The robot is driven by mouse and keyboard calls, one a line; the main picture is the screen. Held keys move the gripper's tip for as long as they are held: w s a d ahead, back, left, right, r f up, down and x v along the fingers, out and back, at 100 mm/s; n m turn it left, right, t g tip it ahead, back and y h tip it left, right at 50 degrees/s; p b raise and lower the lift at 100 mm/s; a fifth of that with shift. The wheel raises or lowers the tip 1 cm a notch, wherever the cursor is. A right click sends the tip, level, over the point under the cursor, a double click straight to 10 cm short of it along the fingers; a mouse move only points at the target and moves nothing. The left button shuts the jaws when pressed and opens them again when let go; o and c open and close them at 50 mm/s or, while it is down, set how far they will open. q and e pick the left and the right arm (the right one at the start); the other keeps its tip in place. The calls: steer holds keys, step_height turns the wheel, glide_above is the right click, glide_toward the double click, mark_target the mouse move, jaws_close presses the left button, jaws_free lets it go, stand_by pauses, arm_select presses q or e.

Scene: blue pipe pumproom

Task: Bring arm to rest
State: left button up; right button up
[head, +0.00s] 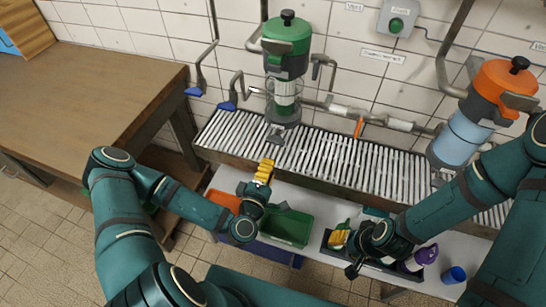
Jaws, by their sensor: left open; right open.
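My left gripper (265,168) is in the middle of the head view. Its yellow fingers point up toward the grated channel, over the table's back edge. It is open and I see nothing held in it. My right gripper (339,238) is lower and further right, above a dark tray (328,250). It is open, with its yellow fingers close to a green item (344,225). I cannot tell whether they touch. My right wrist hides part of the tray.
A green bin (288,228) and an orange bin (222,201) sit near my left gripper. A purple-topped bottle (420,258) and a blue cup (454,275) are at the right. Behind are a grated channel (330,163), a green-topped unit (286,50) and an orange-topped unit (503,85). A wooden bench (80,95) stands left.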

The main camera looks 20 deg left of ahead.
arm_select(q)
steer(key=shift+s, duration=0.55)
steer(key=s+d+f+m+g+h, duration=0.55)
steer(key=d+f+m+g, duration=0.3)
steer(key=m, duration=0.25)
steer(key=s+a+m+g+y, duration=0.2)
steer(key=s+m+g, duration=0.2)
steer(key=g, duration=0.3)
steer(key=shift+s+a+r+g, duration=0.15)
steer(key=shift+s+a+g, duration=0.2)
steer(key=shift+s, duration=0.4)
